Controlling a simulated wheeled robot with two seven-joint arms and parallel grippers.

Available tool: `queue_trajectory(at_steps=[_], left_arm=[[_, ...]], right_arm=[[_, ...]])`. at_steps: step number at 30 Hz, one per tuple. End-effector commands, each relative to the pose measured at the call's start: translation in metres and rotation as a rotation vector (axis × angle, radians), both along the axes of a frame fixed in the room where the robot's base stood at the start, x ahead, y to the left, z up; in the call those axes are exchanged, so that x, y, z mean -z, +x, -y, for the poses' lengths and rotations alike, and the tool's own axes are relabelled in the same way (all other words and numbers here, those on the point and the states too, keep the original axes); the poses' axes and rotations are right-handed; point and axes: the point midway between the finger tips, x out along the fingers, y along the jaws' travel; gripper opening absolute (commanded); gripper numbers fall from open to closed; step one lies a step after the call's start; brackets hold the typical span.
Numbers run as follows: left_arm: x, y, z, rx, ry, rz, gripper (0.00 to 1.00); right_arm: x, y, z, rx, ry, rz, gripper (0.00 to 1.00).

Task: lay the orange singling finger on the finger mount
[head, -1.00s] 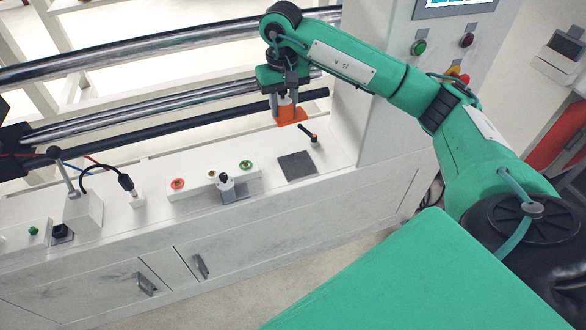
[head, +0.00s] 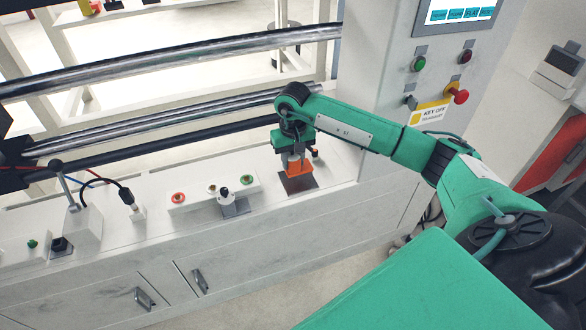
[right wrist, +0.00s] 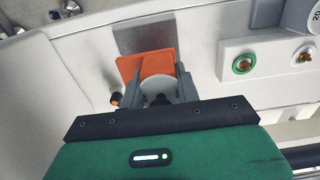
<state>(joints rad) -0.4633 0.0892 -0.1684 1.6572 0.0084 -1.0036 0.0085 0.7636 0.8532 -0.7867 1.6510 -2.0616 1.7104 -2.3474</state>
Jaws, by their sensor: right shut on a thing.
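The orange singling finger (head: 299,167) hangs in my right gripper (head: 297,160), which is shut on its pale round grip. It also shows in the right wrist view (right wrist: 148,64), with the grip (right wrist: 158,88) between the jaws. A flat dark grey square plate, which I take for the finger mount (head: 300,185), lies on the white ledge just below the finger. In the right wrist view the plate (right wrist: 145,34) shows past the finger's far edge. The finger partly covers the plate; I cannot tell whether they touch. My left gripper is not in view.
Metal rollers (head: 160,60) run behind the ledge.

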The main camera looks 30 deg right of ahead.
Motion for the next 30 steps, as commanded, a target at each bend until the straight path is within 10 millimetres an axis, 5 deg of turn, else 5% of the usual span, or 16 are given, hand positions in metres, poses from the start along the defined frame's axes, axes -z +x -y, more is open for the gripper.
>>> queue_trajectory(at_steps=[9,24,25,28,30], left_arm=[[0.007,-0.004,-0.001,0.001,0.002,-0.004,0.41],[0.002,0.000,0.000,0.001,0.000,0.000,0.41],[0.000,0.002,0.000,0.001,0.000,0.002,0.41],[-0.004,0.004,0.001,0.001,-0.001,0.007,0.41],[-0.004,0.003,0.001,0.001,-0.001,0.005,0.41]], right_arm=[[0.040,0.000,0.000,0.001,0.000,-0.002,0.06],[0.044,0.000,0.000,0.000,0.000,0.000,0.06],[0.044,0.000,0.000,0.000,0.000,0.000,0.34],[0.044,0.000,0.000,-0.001,0.000,0.000,0.54],[0.044,0.000,0.000,0.000,0.000,0.000,0.54]])
